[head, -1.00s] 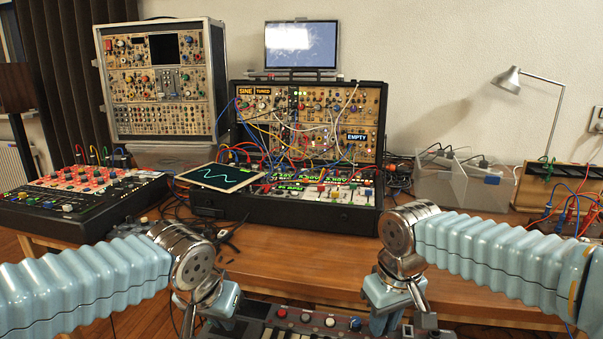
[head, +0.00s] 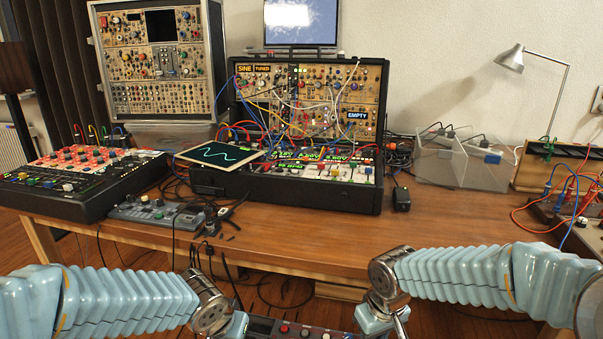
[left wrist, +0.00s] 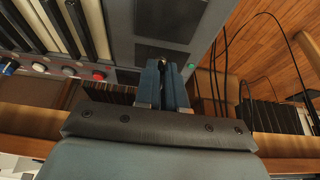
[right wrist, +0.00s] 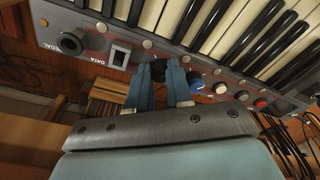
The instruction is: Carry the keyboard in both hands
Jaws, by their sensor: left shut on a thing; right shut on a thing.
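The keyboard (head: 290,328) shows only as a strip of dark panel with coloured knobs at the bottom edge of the head view. In the left wrist view its grey end panel and some keys (left wrist: 88,28) fill the upper left, and my left gripper (left wrist: 162,70) is shut on its edge. In the right wrist view its black and white keys (right wrist: 235,30) and knobs show, and my right gripper (right wrist: 160,72) is shut on its edge near a blue knob. In the head view the fingertips of both grippers are hidden or out of frame.
The wooden table (head: 300,240) has bare room along its front. On it stand a mixer (head: 80,180), a small grey device (head: 160,215), an open synth case (head: 290,190), a tablet (head: 220,151), clear bins (head: 465,162) and a lamp (head: 512,58). Cables hang over the front edge.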

